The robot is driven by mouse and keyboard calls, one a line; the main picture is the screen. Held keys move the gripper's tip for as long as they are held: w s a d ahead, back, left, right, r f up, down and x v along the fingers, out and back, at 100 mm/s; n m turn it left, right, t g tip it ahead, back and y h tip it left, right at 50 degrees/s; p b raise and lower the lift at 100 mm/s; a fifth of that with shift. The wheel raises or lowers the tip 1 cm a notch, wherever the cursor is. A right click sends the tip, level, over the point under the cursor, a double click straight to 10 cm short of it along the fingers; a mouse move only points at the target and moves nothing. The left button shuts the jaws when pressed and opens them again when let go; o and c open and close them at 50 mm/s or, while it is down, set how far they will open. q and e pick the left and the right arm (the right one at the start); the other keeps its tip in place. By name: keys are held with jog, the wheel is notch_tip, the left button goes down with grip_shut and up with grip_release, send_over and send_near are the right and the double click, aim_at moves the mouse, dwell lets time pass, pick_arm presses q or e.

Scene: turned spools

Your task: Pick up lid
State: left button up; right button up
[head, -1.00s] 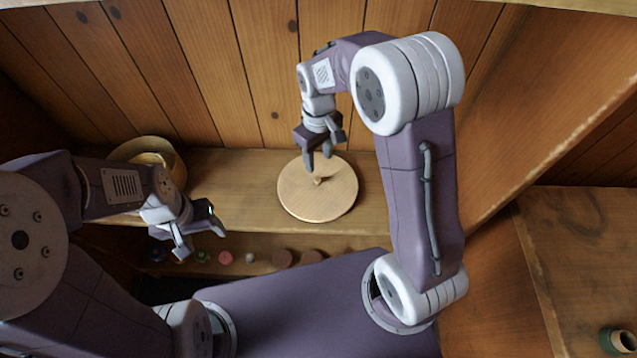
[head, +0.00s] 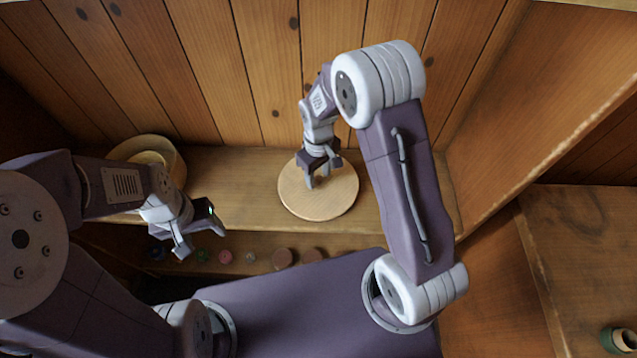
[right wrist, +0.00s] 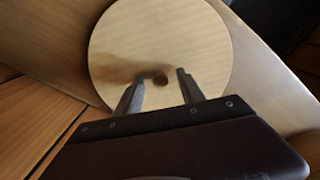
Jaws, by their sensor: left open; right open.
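The lid (head: 335,200) is a round pale wooden disc lying flat on the upper shelf in the head view. Its small knob (right wrist: 160,79) shows as a dark round spot in the right wrist view, where the lid (right wrist: 180,40) fills the upper middle. My right gripper (head: 316,182) is open above the lid, pointing down. In the right wrist view, its two fingertips (right wrist: 160,82) stand apart, one on either side of the knob; I cannot tell how far above the lid they are. My left gripper (head: 199,240) is open and empty, left of the lid.
A round wooden container (head: 170,152) stands on the shelf (head: 235,180) at the left, partly behind my left arm. Several small coloured spools lie on the lower shelf (head: 345,245). A wooden side wall (head: 520,110) bounds the right.

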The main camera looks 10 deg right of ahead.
grip_shut()
jog(key=shift+r, duration=0.15)
